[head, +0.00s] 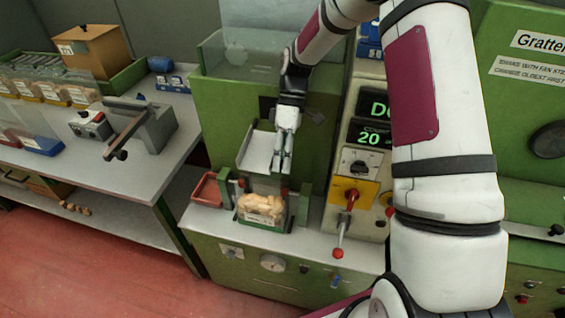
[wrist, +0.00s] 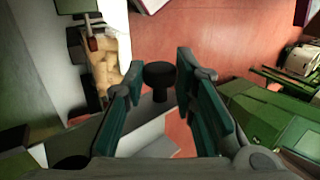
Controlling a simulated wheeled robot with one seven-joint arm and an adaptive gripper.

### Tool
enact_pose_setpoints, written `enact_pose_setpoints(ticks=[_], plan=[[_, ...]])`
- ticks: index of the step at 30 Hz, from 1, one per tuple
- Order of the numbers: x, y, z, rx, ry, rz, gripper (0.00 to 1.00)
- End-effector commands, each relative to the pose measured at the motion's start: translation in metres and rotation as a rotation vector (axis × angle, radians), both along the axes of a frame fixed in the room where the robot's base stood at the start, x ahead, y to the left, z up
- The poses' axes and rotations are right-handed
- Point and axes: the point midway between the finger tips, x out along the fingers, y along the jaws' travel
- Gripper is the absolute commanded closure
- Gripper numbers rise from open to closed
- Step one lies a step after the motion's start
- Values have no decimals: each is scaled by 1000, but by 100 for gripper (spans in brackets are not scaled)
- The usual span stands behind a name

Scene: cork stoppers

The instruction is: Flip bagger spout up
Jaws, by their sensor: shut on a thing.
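The bagger spout (head: 256,150) is a pale metal chute on the front of the green bagger, sloping down toward the bag. My gripper (head: 283,158) is at its right side, pointing down. In the wrist view a black knob (wrist: 160,76) on the spout's grey plate (wrist: 150,134) shows between my gripper's two fingertips (wrist: 158,85). The fingers are around the knob, with its far side hidden. A clear bag of corks (head: 262,206) stands in a green holder under the spout; its corks show at the left of the wrist view (wrist: 112,60).
A red tray (head: 208,189) sits left of the bag. A lever with a red knob (head: 338,252) and a control panel (head: 366,160) stand to the right. A side table (head: 100,180) with a grey press (head: 145,128) is at the left, with open red floor in front.

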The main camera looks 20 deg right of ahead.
Motion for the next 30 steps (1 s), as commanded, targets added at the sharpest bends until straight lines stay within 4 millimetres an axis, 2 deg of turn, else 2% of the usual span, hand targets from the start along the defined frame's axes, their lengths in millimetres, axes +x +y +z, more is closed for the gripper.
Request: enact_pose_setpoints(ticks=[11, 12, 14, 24, 30], plan=[[1, -1, 1, 1, 1, -1, 100], [1, -1, 1, 1, 1, -1, 68], [1, -1, 1, 1, 1, -1, 55], [1, 0, 3, 2, 1, -1, 55], [1, -1, 26, 0, -3, -1, 55]])
